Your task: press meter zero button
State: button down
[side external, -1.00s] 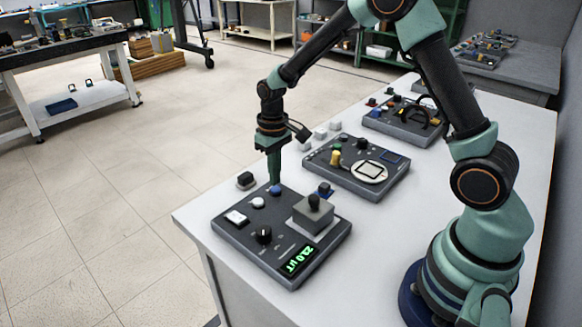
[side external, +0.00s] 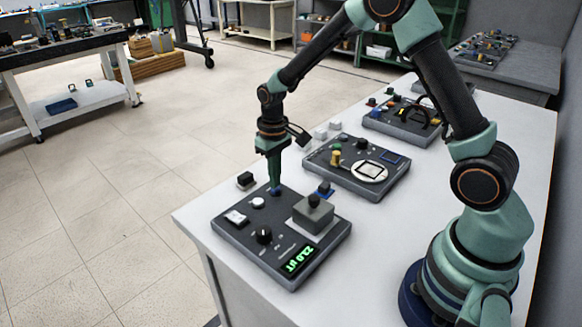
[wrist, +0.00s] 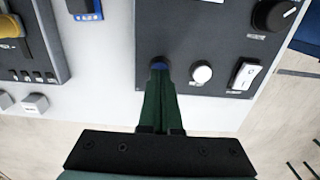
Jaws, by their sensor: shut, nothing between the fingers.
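The dark meter panel (side external: 240,240) lies on the near end of the white table, with a lit green display (side external: 299,259). A blue button (side external: 276,191) is at its far edge, beside a round white button (side external: 257,202). My gripper (side external: 275,185) is shut and points straight down, with its tip at the blue button. In the wrist view, the fingertips of my gripper (wrist: 158,75) cover most of the blue button (wrist: 158,65), and the white button (wrist: 202,74) is to the right. I cannot tell whether the blue button is pushed in.
A black knob (side external: 264,235) and a white rocker switch (side external: 236,217) are nearer. A second panel (side external: 340,175) and small grey blocks (side external: 320,133) lie beyond.

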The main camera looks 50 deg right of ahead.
jog(key=shift+f, duration=0.5)
dwell(0.3)
jog(key=shift+r, duration=3.25)
jog(key=shift+s+r, duration=0.1)
jog(key=shift+r, duration=0.25)
jog(key=s+a+r+t, duration=0.1)
jog(key=s+r+t, duration=0.4)
jog(key=s+r, duration=0.8)
jog(key=shift+s+r+t, duration=0.3)
jog(key=shift+s+r, duration=0.1)
jog(key=shift+s, duration=0.9)
